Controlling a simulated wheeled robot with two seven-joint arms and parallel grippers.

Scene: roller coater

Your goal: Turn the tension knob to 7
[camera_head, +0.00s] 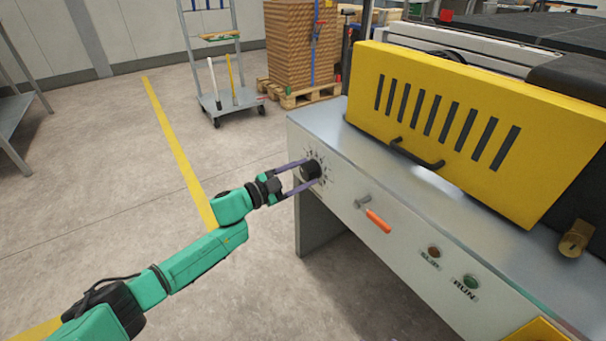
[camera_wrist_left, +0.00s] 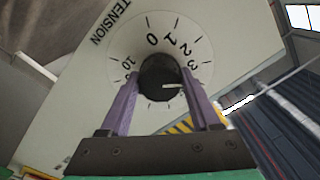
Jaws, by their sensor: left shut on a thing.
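The black tension knob (camera_head: 311,170) is on the left end of the machine's light front panel. In the left wrist view the knob (camera_wrist_left: 160,76) sits in a round white dial (camera_wrist_left: 127,43) under the word TENSION. I can read 0, 1, 2, 3 and 10 on it; the lower numbers are hidden by the fingers and knob. The knob's white pointer line points right, a little below the 3; its exact value cannot be told. My left gripper (camera_head: 307,174) is shut on the knob, one purple finger on each side. My right gripper is not in view.
An orange-handled lever (camera_head: 378,220) sits right of the knob, with the SLOW-like labelled button (camera_head: 433,252) and green RUN button (camera_head: 470,281) beyond. A yellow guard (camera_head: 440,130) stands above. The floor left of the machine is clear; a cart (camera_head: 228,100) stands behind.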

